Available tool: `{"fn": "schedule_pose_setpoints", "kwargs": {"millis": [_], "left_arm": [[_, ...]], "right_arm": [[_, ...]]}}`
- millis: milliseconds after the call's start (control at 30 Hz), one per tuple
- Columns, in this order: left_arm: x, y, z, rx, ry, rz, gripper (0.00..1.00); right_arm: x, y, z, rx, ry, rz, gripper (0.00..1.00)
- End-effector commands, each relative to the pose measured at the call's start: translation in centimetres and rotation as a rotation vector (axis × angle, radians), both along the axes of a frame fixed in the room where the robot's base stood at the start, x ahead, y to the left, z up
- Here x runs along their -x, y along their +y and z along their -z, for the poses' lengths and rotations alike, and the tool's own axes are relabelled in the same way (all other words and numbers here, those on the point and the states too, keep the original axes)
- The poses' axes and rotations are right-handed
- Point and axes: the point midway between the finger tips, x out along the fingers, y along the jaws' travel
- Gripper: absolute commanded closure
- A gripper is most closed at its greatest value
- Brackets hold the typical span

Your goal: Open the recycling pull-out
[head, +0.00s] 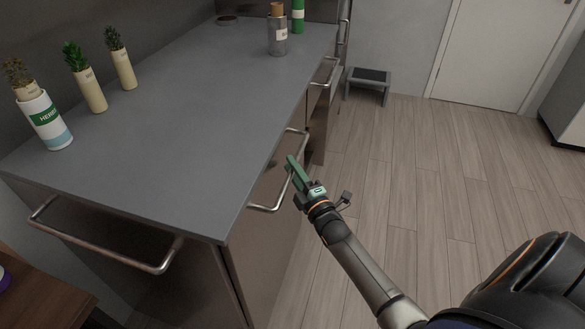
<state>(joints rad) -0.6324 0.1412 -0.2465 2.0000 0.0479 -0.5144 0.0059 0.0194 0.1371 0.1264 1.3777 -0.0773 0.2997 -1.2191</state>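My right gripper (292,162), with green fingers, is at the long metal bar handle (264,208) on the right side of the grey-topped cabinet (190,130). Its fingers overlap the middle of this bar in the picture. I cannot tell whether they are around it or only in front of it, or whether they are open or shut. The front panel below this handle looks flush with the cabinet. No label marks it as the recycling pull-out. My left gripper is not in view.
Another bar handle (106,249) is on the near end, and one more (325,76) farther along. A small step stool (369,77) stands beyond. The wood floor (440,190) is clear.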

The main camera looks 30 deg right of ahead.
Motion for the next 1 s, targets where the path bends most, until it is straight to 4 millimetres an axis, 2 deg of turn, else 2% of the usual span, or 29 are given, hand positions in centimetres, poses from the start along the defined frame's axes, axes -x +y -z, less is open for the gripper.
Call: {"fn": "schedule_pose_setpoints", "kwargs": {"millis": [33, 233, 1000], "left_arm": [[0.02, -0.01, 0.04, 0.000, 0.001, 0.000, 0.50], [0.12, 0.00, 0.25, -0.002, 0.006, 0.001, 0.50], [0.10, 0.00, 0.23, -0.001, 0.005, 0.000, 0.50]], "right_arm": [[0.02, 0.00, 0.00, 0.000, 0.000, 0.000, 0.79], [0.02, 0.00, 0.00, 0.000, 0.000, 0.000, 1.00], [0.04, 0.01, 0.03, 0.000, 0.000, 0.000, 1.00]]}}
